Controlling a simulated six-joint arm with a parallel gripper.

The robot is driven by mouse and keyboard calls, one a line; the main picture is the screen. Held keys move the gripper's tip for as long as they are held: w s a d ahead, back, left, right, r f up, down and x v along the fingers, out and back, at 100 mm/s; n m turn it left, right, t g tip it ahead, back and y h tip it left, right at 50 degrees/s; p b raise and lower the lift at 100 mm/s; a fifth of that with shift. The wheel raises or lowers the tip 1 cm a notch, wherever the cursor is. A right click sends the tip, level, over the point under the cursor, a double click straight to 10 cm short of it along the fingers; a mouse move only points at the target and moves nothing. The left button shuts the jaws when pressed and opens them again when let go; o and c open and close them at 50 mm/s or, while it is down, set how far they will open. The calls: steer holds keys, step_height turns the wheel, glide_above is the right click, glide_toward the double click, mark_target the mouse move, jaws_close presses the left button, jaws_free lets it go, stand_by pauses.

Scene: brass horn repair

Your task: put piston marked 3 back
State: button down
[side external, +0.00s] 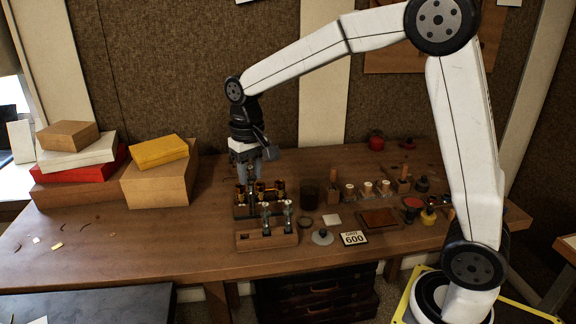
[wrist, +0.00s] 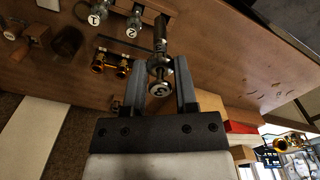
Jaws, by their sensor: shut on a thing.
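My gripper (side external: 254,172) points down above the brass valve casings (side external: 261,188) in the side view. In the wrist view my gripper (wrist: 160,80) is shut on a dark metal piston (wrist: 160,62), held by its upper part between the two fingers. The number on its cap (wrist: 159,89) looks like 3. Brass casings (wrist: 110,64) show left of the fingers; part of the set is hidden by my gripper. Pistons marked 1 (wrist: 96,15) and 2 (wrist: 132,28) stand in the wooden rack (side external: 267,240).
Right of the casings are a dark jar (side external: 310,195), several white-topped bottles (side external: 367,188) and a card reading 600 (side external: 354,239). Stacked boxes (side external: 158,176) stand at left. The tabletop between boxes and casings is mostly clear.

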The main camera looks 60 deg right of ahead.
steer(key=shift+s+n, duration=0.7)
steer(key=shift+s, duration=4.25)
steer(key=w+f, duration=0.8)
steer(key=w, duration=0.5)
steer(key=shift+w+d+f, duration=0.25)
steer(key=shift+d+f, duration=0.1)
steer(key=shift+d, duration=0.05)
steer(key=shift+w+f, duration=0.15)
steer(key=shift+f, duration=0.8)
steer(key=shift+w+f, duration=0.1)
steer(key=shift+f, duration=0.8)
steer(key=shift+f, duration=0.1)
